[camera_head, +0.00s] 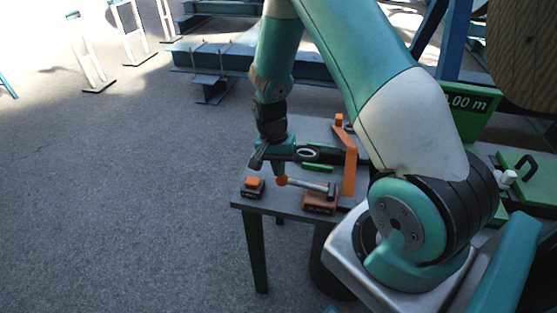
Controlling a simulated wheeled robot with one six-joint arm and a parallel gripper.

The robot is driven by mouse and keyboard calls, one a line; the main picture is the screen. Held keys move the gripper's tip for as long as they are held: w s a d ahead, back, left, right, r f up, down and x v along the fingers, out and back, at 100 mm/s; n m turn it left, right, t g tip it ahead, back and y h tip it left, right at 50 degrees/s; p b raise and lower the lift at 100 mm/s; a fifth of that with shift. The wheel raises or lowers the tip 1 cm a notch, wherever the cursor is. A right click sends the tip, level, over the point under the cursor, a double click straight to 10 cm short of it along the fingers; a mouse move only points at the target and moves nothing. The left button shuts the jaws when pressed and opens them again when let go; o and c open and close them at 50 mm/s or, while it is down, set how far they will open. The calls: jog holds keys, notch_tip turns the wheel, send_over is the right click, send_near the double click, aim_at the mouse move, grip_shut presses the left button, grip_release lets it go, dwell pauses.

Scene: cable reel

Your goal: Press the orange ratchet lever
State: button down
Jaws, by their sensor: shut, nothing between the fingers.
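A tall orange lever-like bar (350,165) stands upright near the right side of a small dark table. My gripper (335,157) is dark and lies level over the table, pointing right. It is shut and empty, with its tip close to the left side of the orange bar. I cannot tell whether they touch. A separate grey rod (308,184) with an orange ball end (281,181) sits at the front of the table, by an orange-brown block (320,203). My arm partly hides the area right of the bar.
A dark block with an orange top (254,184) sits at the table's (285,209) front left corner. A green box with a handle (525,180) and a large reel (522,50) are at right. Blue beams (320,68) lie behind.

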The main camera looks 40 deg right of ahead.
jog(key=shift+f, duration=0.65)
jog(key=shift+w+r+p, duration=0.15)
jog(key=shift+r+p, duration=0.15)
jog(key=shift+r, duration=0.2)
jog(key=w+r, duration=0.3)
jog(key=r, duration=1)
jog(key=shift+w+a+p, duration=0.2)
jog(key=shift+a+p, duration=0.15)
jog(key=shift+p, duration=0.1)
jog(key=shift+r, duration=0.1)
